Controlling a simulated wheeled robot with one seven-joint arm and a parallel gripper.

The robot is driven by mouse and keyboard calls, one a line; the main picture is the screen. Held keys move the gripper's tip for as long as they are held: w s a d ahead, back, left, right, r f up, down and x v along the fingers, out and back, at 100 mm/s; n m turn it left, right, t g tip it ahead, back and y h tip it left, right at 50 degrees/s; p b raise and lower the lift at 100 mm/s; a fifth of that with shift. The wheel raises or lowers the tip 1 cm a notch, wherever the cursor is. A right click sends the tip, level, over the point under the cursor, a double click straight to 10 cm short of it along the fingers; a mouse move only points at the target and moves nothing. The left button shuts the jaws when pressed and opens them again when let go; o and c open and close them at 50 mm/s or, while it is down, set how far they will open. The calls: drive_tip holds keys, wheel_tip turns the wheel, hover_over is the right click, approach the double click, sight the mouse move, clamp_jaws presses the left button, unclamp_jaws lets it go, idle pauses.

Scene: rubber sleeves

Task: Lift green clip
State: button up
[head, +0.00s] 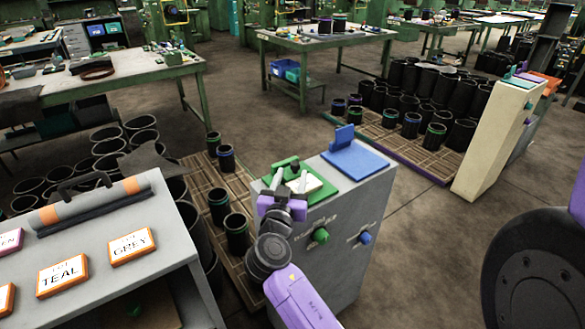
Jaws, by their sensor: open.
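My gripper and wrist hide part of the plate and perhaps the lower part of the clip. I cannot tell whether the fingers touch the clip.
A blue plate with an upright blue clip (344,136) is right beside the green plate. Green (321,236) and blue (365,238) knobs are on the cabinet front. A grey bench with labelled tiles (62,275) is at left. Pallets of black sleeves stand behind. Open floor lies at right.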

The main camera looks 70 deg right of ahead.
sight(294, 168)
drive_tip(key=shift+p+x, duration=0.3)
drive_tip(key=shift+x, duration=1.35)
clamp_jaws()
